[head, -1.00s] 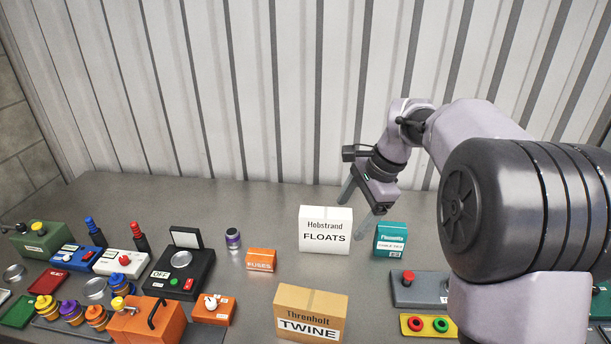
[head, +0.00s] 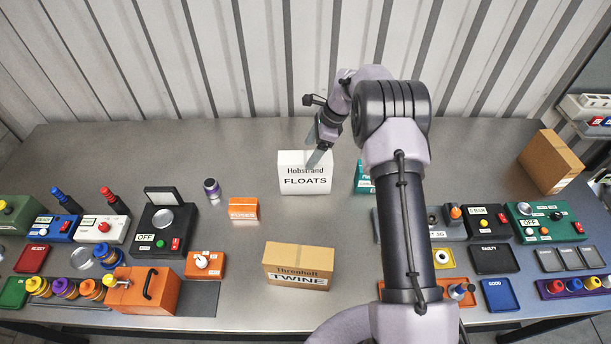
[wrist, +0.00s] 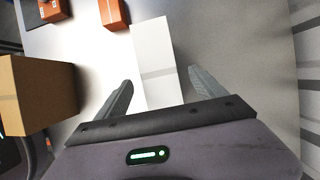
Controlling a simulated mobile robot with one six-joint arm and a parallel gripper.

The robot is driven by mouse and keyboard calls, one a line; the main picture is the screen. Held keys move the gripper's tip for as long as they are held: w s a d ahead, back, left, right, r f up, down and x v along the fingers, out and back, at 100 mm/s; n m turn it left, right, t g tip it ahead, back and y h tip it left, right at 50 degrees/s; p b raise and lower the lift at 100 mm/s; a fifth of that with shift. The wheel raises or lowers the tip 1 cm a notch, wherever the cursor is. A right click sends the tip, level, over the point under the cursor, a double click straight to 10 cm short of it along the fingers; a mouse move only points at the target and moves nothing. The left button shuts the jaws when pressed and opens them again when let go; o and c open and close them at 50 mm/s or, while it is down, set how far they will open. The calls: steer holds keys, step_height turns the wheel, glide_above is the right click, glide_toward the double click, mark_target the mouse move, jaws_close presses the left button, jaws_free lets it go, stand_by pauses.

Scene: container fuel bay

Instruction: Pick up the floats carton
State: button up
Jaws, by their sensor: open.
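The floats carton (head: 305,181) is a white box labelled "Hobstrand FLOATS", upright on the grey bench toward the back middle. My gripper (head: 316,158) is at its top right, fingers pointing down toward it; the head view does not show clearly whether they touch. In the wrist view the white carton (wrist: 157,62) lies ahead between the two open fingers of my gripper (wrist: 160,88), with its near end reaching between them. The jaws hold nothing.
A brown twine carton (head: 298,266) stands in front, and an orange fuses box (head: 243,209) to the left. A teal box (head: 362,178) stands just right, partly hidden by my arm. The corrugated wall (head: 200,60) is behind. Bare bench lies left of the floats carton.

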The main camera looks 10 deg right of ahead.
mark_target(307, 157)
steer(key=x, duration=0.4)
steer(key=shift+a+f, duration=0.15)
steer(key=shift+f, duration=0.1)
steer(key=shift+s+r, duration=0.1)
steer(key=shift+f+b, duration=0.3)
steer(key=shift+b, duration=0.1)
jaws_close()
stand_by(0.4)
